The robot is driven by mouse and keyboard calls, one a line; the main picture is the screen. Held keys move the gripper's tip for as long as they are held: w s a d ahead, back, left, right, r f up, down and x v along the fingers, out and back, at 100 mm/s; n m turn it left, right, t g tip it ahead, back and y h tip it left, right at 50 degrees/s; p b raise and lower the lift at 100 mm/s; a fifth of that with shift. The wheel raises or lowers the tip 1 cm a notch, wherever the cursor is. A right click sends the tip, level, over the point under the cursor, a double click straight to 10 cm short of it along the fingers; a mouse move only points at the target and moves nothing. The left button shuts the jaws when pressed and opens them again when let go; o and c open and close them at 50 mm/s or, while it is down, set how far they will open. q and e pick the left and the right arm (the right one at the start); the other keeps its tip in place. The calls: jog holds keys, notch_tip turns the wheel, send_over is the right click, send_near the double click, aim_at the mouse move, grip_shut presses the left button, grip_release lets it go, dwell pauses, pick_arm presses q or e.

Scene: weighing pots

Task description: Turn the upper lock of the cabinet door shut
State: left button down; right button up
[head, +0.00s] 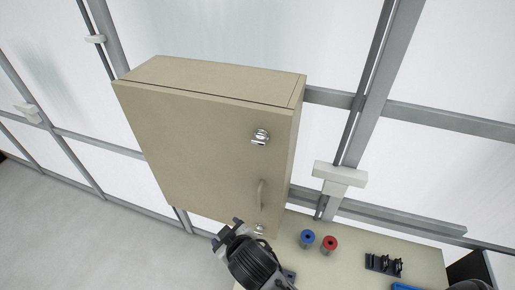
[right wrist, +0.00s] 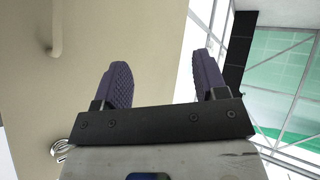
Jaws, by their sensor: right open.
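The beige cabinet (head: 195,150) hangs with its door closed. The upper lock (head: 260,137), a small silver fitting, is near the door's right edge, above the handle (head: 261,195). Whether it is locked cannot be told. My right gripper (head: 228,233) is in front of the door's lower edge, left of the lower lock (head: 259,230). In the right wrist view its fingers (right wrist: 163,85) are wide apart with nothing between them. A silver lock (right wrist: 60,149) is partly visible at lower left there, apart from the fingers; which lock it is cannot be told. My left gripper is not seen.
A beige table (head: 350,262) below the cabinet's right side holds a blue weight (head: 307,238), a red weight (head: 329,243) and a black rack (head: 384,264). A framed glass wall stands behind. The space before the upper lock is clear.

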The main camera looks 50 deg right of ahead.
notch_tip(320, 180, up, 3)
jog(key=w+d+m+h, duration=0.2)
jog(key=w+h, duration=0.1)
jog(key=h, duration=0.2)
jog(key=m+h, duration=1)
jog(key=h, duration=0.3)
send_near(258, 144)
jog(key=v, duration=0.4)
jog(key=w+d+r+p, duration=0.1)
jog(key=d+p, duration=0.1)
jog(key=d, duration=0.1)
jog(key=w+d+r+m+p, duration=0.1)
jog(key=w+d+r+p, duration=0.1)
jog(key=d, duration=0.1)
jog(key=w+d+r+m+p, duration=0.1)
jog(key=w+d+r+p, duration=0.1)
jog(key=d+p, duration=0.1)
jog(key=shift+d+r, duration=0.1)
jog(key=shift+d, duration=0.45)
jog(key=shift+w+d+r+p, duration=0.15)
jog(key=shift+w+d+p, duration=0.2)
jog(key=shift+d, duration=0.4)
